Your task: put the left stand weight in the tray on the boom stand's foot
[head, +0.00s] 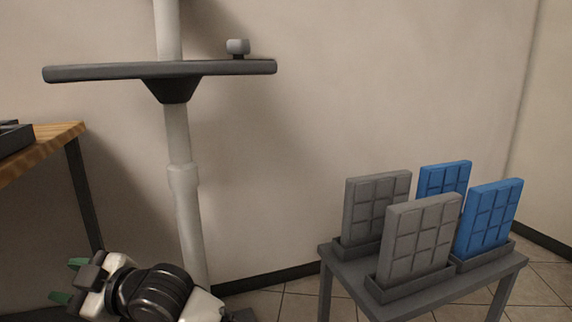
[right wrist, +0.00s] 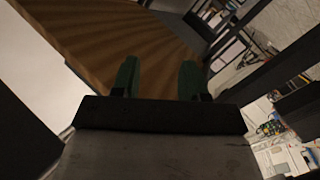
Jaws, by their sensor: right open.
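My right gripper (head: 67,281) is at the lower left of the head view. Its green fingertips are apart and nothing is between them; they also show in the right wrist view (right wrist: 158,80) against a brown wooden surface. My left gripper is in neither view. No stand weight can be made out for certain. A pale upright pole (head: 178,140) carries a dark crossbar (head: 100,71) with a small grey knob (head: 238,47) on top. I cannot tell if this pole is the boom stand. Its foot and any tray on it are hidden or out of frame.
A wooden-topped table (head: 50,145) with a dark object (head: 14,138) stands at the left. A grey low table (head: 345,270) at the right holds grey panels (head: 420,238) and blue panels (head: 490,218) upright in dark holders. Tiled floor (head: 285,306) is clear between.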

